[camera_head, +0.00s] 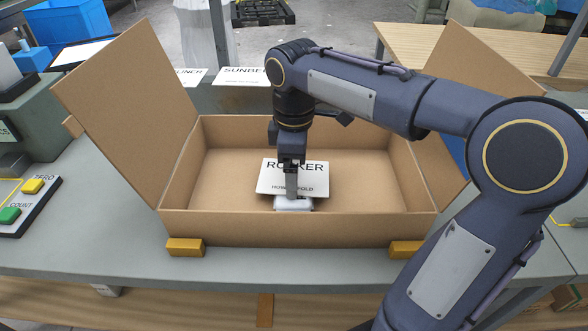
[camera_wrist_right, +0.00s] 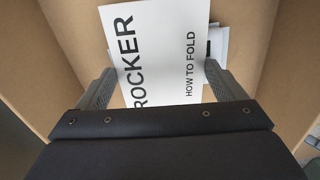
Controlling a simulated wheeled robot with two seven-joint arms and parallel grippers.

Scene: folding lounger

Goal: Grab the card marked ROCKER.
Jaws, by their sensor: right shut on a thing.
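The white card marked ROCKER (camera_head: 268,182), with "HOW TO FOLD" below the name, is inside the open cardboard box. My right gripper (camera_head: 291,185) reaches down into the box from above and is shut on this card. In the right wrist view the card (camera_wrist_right: 160,50) runs between the two fingers of the gripper (camera_wrist_right: 160,72), with its lettering turned sideways. A small white object (camera_head: 293,204) lies by the card's front edge, partly covered. My left gripper is not in view.
The box (camera_head: 230,228) has raised side flaps and stands on a grey bench (camera_head: 110,250). Yellow-brown blocks (camera_head: 185,247) sit at its front. Behind it is a card marked SUNBE (camera_head: 242,75), its name cut off by my arm, and another ending in LINER (camera_head: 190,76). Buttons (camera_head: 32,186) are at left.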

